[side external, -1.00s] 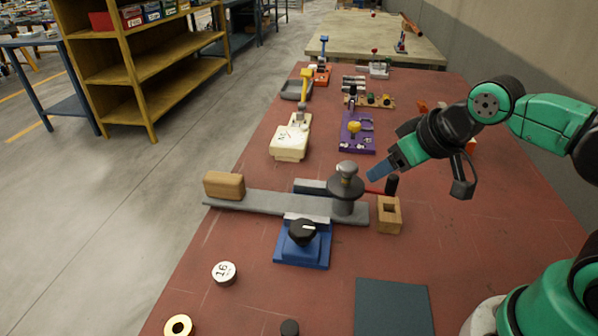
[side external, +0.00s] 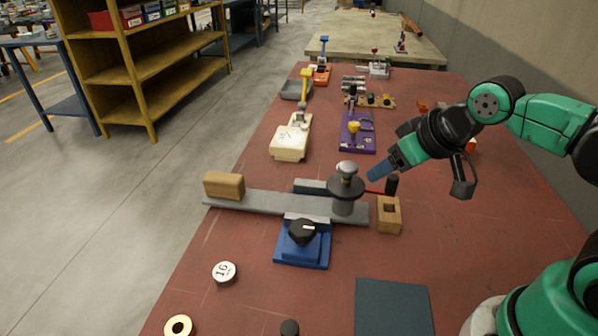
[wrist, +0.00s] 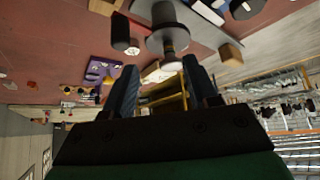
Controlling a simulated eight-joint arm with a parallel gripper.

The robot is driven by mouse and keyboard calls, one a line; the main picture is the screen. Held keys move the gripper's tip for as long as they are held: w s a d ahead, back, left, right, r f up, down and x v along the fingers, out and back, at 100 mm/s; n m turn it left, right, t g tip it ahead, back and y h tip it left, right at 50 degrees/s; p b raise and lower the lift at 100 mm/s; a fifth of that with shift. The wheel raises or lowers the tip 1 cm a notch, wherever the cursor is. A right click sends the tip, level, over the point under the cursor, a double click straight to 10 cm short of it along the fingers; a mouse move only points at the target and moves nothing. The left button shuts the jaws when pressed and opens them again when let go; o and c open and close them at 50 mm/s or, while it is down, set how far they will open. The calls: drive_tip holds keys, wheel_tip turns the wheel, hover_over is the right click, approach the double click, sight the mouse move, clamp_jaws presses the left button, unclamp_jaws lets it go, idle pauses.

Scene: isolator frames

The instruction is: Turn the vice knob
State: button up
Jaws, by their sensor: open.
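A black knob (side external: 302,232) with a white mark sits on a blue base (side external: 290,256) under a long grey bar (side external: 265,203). A dark round disc (side external: 346,188) with a silver top stands on the right part of the bar. My gripper (side external: 378,173) hangs above the table just right of this disc, apart from it, with blue fingers pointing left and down. In the wrist view my gripper (wrist: 163,80) is open and empty. The dark disc (wrist: 168,40) shows beyond its fingers there. I cannot make out the black knob in the wrist view.
A wooden block with a square hole (side external: 389,215) and a red-handled tool (side external: 376,191) are close to the disc. A purple fixture (side external: 357,140) stands behind.

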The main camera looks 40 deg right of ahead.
drive_tip(key=shift+o, duration=0.2)
drive_tip(key=o, duration=0.3)
drive_tip(key=shift+o, duration=1)
drive_tip(key=shift+w+a+r, duration=0.1)
drive_tip(key=shift+w+a, duration=0.1)
drive_tip(key=shift+a, duration=0.1)
drive_tip(key=n+g, duration=0.6)
drive_tip(key=g, duration=0.1)
hover_over(302, 227)
drive_tip(key=d, duration=0.1)
wheel_tip(302, 227, down, 2)
drive_tip(key=shift+f, duration=0.2)
drive_tip(key=shift+a+f, duration=0.2)
drive_tip(key=shift+a, duration=0.15)
drive_tip(key=shift+a+f, duration=0.2)
drive_tip(key=shift+f, duration=2.7)
